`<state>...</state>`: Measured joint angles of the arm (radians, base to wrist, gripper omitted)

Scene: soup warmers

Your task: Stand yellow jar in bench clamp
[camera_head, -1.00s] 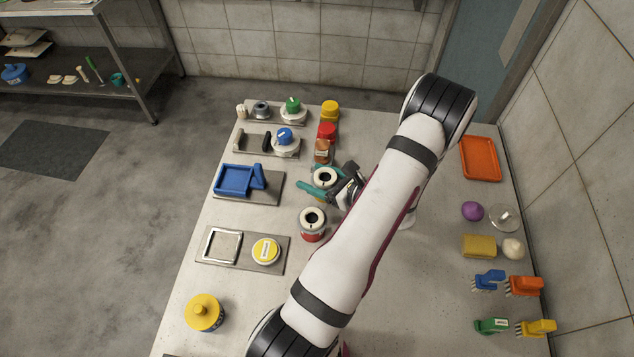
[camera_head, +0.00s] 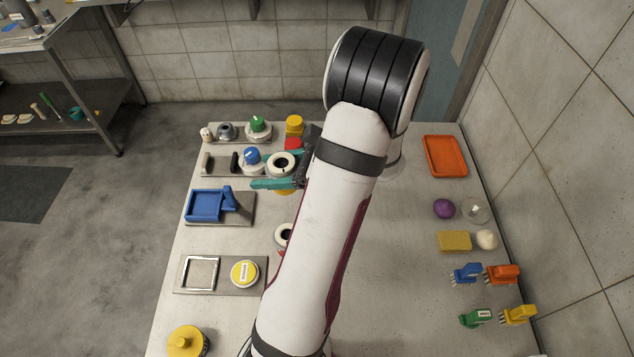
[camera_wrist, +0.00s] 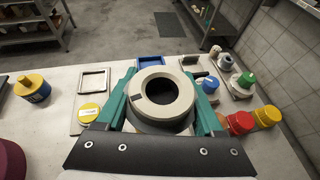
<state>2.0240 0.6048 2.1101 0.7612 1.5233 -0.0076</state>
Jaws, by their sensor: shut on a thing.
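The yellow jar has a pale ring-shaped top with a dark round opening (camera_head: 281,163), and some yellow shows below my gripper. Its top also shows in the wrist view (camera_wrist: 163,117). My gripper (camera_head: 278,171) is shut on it, one teal finger on each side, and the jar looks upright and lifted. The fingers hide much of its side. What looks like the bench clamp is a metal plate with a pale block, a black block (camera_head: 234,162) and a blue knob (camera_head: 251,156). The jar is just right of the knob in the head view.
A blue frame with a lever (camera_head: 205,205) stands nearer. A green-knobbed fixture (camera_head: 258,127), a yellow-topped jar (camera_head: 294,125) and a red-topped jar (camera_head: 292,143) stand close behind. Another ring-topped jar (camera_head: 281,236) is partly hidden by my arm.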

